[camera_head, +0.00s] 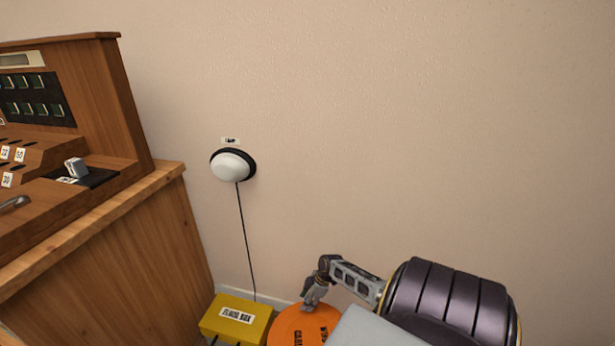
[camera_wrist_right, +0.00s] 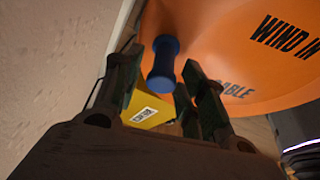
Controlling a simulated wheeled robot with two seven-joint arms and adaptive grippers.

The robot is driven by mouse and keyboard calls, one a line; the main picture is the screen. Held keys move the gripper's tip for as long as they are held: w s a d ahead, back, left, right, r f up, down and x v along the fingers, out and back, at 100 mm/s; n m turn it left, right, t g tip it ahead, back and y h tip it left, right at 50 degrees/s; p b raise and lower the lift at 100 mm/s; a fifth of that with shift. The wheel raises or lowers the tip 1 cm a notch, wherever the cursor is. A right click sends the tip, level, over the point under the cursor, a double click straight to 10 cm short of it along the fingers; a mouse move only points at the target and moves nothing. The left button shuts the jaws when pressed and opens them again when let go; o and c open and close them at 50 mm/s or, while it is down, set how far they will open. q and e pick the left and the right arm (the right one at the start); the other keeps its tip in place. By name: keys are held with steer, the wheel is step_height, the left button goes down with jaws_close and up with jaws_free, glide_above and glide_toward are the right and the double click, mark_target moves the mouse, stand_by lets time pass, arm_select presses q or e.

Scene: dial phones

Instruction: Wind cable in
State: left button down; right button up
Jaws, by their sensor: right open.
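An orange reel (camera_head: 294,326) lies low at the bottom of the head view, partly cut off and partly behind my right arm. In the right wrist view the orange reel (camera_wrist_right: 215,50) carries the words "WIND IN" and "CABLE". A blue knob-like handle (camera_wrist_right: 163,65) sticks out from it. My right gripper (camera_head: 309,301) is at the reel, its fingers (camera_wrist_right: 162,72) open on either side of the blue handle. I cannot tell whether they touch it. A thin black cable (camera_head: 246,240) hangs down the wall to behind a yellow box (camera_head: 225,326). My left gripper is out of view.
The yellow box (camera_wrist_right: 150,108) sits just left of the reel, close to the wall. A white dome on a black base (camera_head: 231,166) is on the wall above. A wooden cabinet (camera_head: 130,260) with a switchboard (camera_head: 95,100) fills the left. The wall at right is bare.

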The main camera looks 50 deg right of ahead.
steer(key=shift+w+r, duration=0.1)
steer(key=shift+r, duration=3.95)
